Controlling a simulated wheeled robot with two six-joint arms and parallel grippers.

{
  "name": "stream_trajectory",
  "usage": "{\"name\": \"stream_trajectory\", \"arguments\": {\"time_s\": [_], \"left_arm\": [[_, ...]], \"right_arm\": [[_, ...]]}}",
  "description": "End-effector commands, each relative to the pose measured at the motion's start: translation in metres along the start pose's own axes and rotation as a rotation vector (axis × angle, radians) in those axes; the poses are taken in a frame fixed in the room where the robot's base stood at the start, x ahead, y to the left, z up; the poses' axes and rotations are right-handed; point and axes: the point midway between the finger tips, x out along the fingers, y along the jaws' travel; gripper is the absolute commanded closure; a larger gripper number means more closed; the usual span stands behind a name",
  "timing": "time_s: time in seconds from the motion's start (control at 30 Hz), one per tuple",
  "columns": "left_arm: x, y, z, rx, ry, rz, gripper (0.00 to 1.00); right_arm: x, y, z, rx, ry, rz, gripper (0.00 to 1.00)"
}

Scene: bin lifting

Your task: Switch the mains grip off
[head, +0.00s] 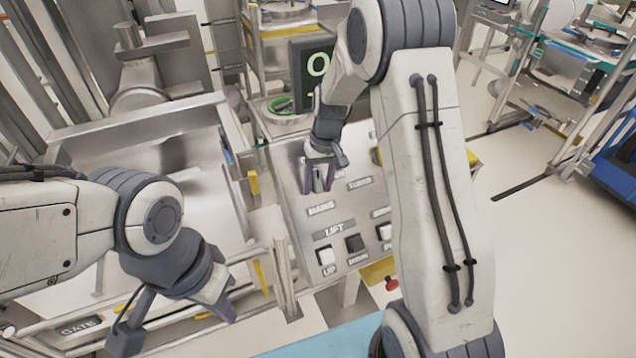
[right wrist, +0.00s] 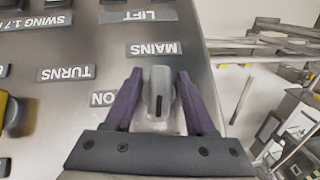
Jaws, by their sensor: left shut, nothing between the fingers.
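The mains grip (right wrist: 158,92) is a small grey upright handle with a dark line at its lower end in the right wrist view. It stands on the metal control panel (head: 297,215) beside the MAINS label (right wrist: 154,49), with an ON label (right wrist: 103,98) to its lower left. My right gripper (right wrist: 158,76) is open, its purple fingers on either side of the grip with a visible gap at each side. In the head view my right gripper (head: 318,180) is over the panel and hides the grip. My left gripper (head: 222,298) is shut and empty, low and left of the panel.
The panel's LIFT buttons, UP (head: 326,256) and DOWN (head: 354,243), sit below the MAINS label. A red button (head: 391,284) is at lower right. A dark display (head: 312,70) stands behind the panel. Metal machine frames fill the left; open floor (head: 540,240) lies right.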

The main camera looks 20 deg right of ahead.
Motion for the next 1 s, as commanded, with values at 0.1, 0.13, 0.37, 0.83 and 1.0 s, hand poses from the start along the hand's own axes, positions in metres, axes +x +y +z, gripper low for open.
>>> {"name": "stream_trajectory", "arguments": {"time_s": [0.1,0.13,0.37,0.83,1.0], "left_arm": [[0.0000,0.0000,0.0000,0.000,0.000,0.000,1.00],[0.0000,0.0000,0.0000,0.000,0.000,0.000,1.00],[-0.0005,0.0001,0.0000,0.000,0.000,0.000,1.00],[-0.0008,0.0001,0.0000,0.000,0.000,0.000,1.00],[-0.0008,0.0001,0.0000,0.000,0.000,0.000,1.00]], "right_arm": [[-0.0003,0.0000,0.0000,0.000,0.000,0.000,0.94],[-0.0003,0.0000,-0.0001,0.000,0.000,0.000,1.00],[-0.0010,-0.0006,-0.0008,-0.013,0.002,0.014,1.00],[-0.0018,0.0000,-0.0027,-0.113,0.008,0.133,1.00],[-0.0021,0.0000,-0.0033,-0.114,0.010,0.133,0.47]]}}
